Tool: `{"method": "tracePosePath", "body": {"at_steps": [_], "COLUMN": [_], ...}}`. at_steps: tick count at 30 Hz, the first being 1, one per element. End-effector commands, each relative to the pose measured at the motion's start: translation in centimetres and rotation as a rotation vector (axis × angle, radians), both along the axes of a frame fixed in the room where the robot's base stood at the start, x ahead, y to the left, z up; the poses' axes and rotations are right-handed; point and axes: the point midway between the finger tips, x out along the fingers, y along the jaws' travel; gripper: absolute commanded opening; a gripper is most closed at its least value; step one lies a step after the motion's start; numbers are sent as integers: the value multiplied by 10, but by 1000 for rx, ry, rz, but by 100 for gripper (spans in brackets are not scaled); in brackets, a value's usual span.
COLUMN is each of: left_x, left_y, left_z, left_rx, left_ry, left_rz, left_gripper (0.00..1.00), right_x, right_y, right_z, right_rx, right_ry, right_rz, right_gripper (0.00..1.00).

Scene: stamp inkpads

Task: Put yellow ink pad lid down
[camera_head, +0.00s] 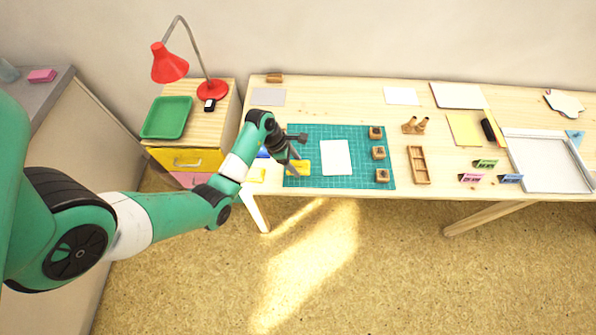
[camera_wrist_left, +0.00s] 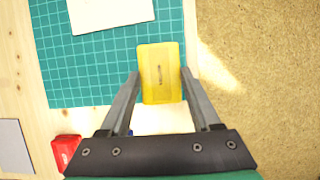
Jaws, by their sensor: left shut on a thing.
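A yellow ink pad lid (camera_head: 303,167) is at the left part of the green cutting mat, near its front edge. In the left wrist view the yellow lid (camera_wrist_left: 160,70) lies between the fingers, over the mat's edge. My left gripper (camera_head: 293,167) is shut on it; the fingers (camera_wrist_left: 160,78) also show in the left wrist view. I cannot tell whether the lid touches the mat. Another yellow piece (camera_head: 257,175), perhaps the pad's base, sits on the table left of the mat. My right gripper is not in view.
The green cutting mat (camera_head: 345,181) holds a white sheet (camera_head: 336,157) and wooden stamps (camera_head: 378,153). A blue pad (camera_head: 263,153) is partly hidden by my arm. A red piece (camera_wrist_left: 66,150) shows in the left wrist view. The table's front edge is close to the lid.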

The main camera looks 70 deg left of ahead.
Motion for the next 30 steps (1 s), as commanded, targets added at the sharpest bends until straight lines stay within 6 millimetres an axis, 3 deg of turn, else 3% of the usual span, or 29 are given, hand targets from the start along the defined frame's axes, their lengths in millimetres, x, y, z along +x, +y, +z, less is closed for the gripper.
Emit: {"method": "tracePosePath", "body": {"at_steps": [1,8,15,26,27,30], "left_x": [5,10,12,12,13,12], "left_y": [4,8,10,10,10,10], "left_z": [-10,-15,-51,-53,-53,-53], "left_rx": [0,0,0,0,1,1], "left_ry": [0,-1,1,0,0,0], "left_rz": [0,0,0,0,0,0], "left_gripper": [12,12,12,12,67,85], "right_x": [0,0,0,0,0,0], "right_y": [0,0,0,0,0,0], "right_z": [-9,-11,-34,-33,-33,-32], "right_rx": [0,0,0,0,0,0], "right_ry": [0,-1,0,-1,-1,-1], "right_rz": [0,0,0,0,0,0], "right_gripper": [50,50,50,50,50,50]}}
